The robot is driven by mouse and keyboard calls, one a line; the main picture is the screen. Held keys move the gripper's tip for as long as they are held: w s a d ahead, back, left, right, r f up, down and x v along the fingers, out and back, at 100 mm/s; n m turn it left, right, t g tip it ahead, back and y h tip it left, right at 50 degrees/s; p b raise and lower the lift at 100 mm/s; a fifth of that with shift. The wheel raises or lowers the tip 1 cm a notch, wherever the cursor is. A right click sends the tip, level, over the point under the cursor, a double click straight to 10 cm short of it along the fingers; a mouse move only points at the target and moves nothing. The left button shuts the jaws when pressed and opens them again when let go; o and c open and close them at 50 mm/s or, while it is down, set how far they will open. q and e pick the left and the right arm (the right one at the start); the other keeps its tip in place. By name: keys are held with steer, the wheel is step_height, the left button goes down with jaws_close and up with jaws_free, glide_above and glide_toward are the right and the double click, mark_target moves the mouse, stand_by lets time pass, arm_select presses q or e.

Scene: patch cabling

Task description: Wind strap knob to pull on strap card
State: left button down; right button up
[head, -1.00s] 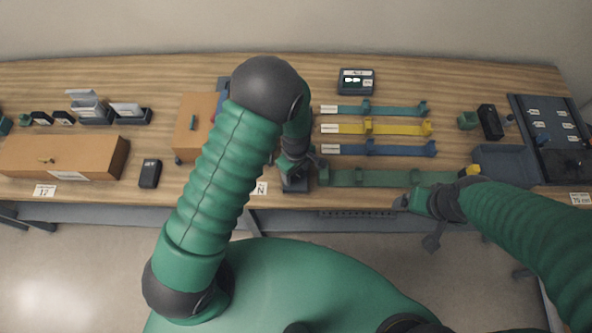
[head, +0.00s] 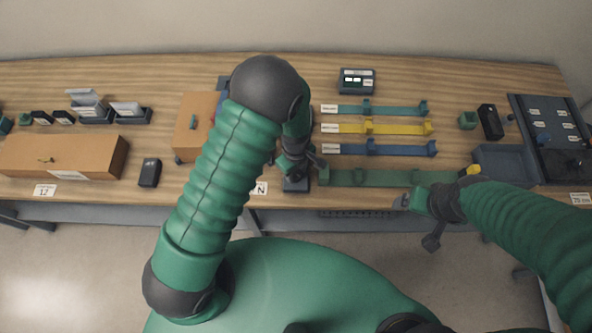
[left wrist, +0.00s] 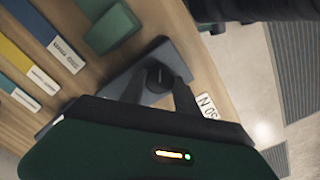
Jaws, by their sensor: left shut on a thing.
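In the left wrist view my left gripper (left wrist: 160,88) is shut on a dark round knob (left wrist: 159,74) on a dark grey base (left wrist: 185,58). The base also shows in the head view (head: 295,185), under my left gripper (head: 301,168); the arm hides the knob there. A long green strap (head: 390,178) lies flat to the right of the base along the front of the bench. A yellow piece (head: 474,169) is at its right end. My right gripper (head: 404,202) is by the strap's front edge; its fingers are too small to read.
Teal (head: 390,110), yellow (head: 395,128) and blue (head: 395,149) labelled straps lie behind the green one. A small display box (head: 357,80) stands at the back. A dark tray (head: 505,165) is at right, an orange-brown box (head: 65,157) at left.

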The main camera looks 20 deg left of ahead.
mark_target(296, 173)
arm_select(q)
steer(key=shift+w, duration=0.1)
steer(key=m, duration=1.1)
steer(key=shift+w+r+m, duration=0.1)
steer(key=shift+m, duration=0.3)
stand_by(0.3)
steer(key=c, duration=1.1)
jaws_free()
steer(key=shift+o, duration=1)
step_height(296, 173, up, 17)
steer(key=b, duration=0.1)
